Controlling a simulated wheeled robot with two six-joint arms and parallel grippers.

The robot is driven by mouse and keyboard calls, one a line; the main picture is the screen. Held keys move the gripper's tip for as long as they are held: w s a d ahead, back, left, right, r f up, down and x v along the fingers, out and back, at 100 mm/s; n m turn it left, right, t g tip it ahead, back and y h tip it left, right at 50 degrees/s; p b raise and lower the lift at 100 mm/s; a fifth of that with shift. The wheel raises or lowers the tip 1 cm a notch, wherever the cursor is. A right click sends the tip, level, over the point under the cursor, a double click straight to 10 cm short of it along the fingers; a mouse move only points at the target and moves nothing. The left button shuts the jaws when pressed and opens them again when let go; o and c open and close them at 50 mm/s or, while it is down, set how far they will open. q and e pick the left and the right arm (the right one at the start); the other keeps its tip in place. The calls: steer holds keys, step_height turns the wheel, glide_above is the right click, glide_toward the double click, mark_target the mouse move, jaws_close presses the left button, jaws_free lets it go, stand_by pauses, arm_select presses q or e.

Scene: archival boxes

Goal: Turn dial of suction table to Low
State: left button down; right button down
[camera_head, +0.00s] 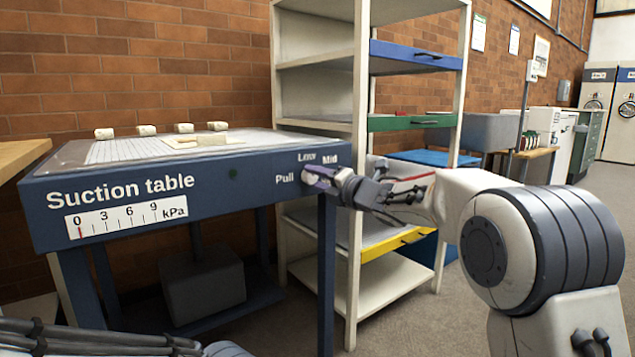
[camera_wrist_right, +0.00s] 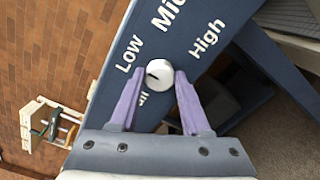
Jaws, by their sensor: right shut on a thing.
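The suction table (camera_head: 140,205) has a blue front panel with a white gauge (camera_head: 127,215) marked 0 to 9 kPa; its red needle is at 0. The dial (camera_wrist_right: 159,70) is a small white round knob with a short dark mark toward the left in the right wrist view, between the Low and Pull labels. Mid and High are printed farther around. My right gripper (camera_head: 325,180) is at the panel's right end, its purple fingers (camera_wrist_right: 159,76) shut on the dial from both sides. In the head view the fingers hide most of the dial. My left gripper is out of view.
Several small pale blocks (camera_head: 147,130) and a flat pale piece (camera_head: 200,141) lie on the tabletop. A white shelf unit (camera_head: 356,100) with coloured drawers stands right behind the table. A grey box (camera_head: 200,285) is under the table. Open floor lies at right.

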steer(key=shift+f, duration=0.1)
steer(key=shift+c, duration=1.8)
jaws_free()
steer(key=p+v, duration=0.2)
steer(key=v, duration=0.8)
steer(key=shift+s+p, duration=0.25)
steer(key=shift+p, duration=0.05)
steer(key=shift+d, duration=0.1)
